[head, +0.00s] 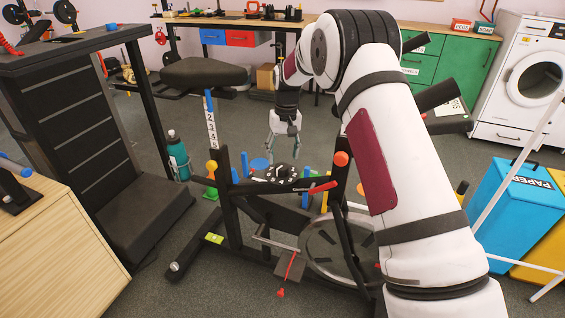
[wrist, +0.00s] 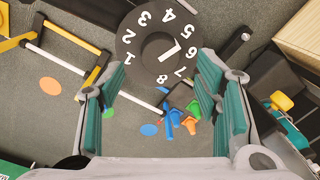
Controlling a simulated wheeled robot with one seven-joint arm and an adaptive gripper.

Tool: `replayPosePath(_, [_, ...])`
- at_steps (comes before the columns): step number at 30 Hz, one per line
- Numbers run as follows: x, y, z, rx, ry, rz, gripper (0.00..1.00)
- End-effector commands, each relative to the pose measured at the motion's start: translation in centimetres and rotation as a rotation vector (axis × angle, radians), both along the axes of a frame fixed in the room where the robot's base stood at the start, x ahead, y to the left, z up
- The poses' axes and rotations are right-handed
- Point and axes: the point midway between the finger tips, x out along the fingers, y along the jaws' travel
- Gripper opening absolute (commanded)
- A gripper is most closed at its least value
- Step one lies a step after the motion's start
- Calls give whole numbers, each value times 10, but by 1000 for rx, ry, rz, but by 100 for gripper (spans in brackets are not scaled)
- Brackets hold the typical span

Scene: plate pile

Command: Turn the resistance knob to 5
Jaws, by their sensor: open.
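The resistance knob (wrist: 158,48) is a black round dial with white numbers 1 to 8 around its rim, in the wrist view at the top middle. A white mark at its centre lies on the side of 5, 6 and 7; I cannot tell exactly which number it points at. In the head view the dial (head: 283,172) is on the dark exercise bike frame (head: 228,190). My gripper (wrist: 158,72) is open and empty, its green-padded fingers on either side of the dial's lower part in the picture, apparently above it. It also shows in the head view (head: 279,148), over the dial.
A teal bottle (head: 178,156) stands left of the bike. A blue paper bin (head: 512,205) is at the right and a wooden cabinet (head: 60,245) at the left.

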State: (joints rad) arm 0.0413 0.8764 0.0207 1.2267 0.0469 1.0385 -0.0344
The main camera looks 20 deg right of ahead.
Motion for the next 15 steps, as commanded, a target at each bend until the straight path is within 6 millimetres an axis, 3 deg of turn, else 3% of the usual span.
replayPosePath(6, [0,-3,46,0,-3,0,58])
replayPosePath(15, [0,-5,75,0,0,0,58])
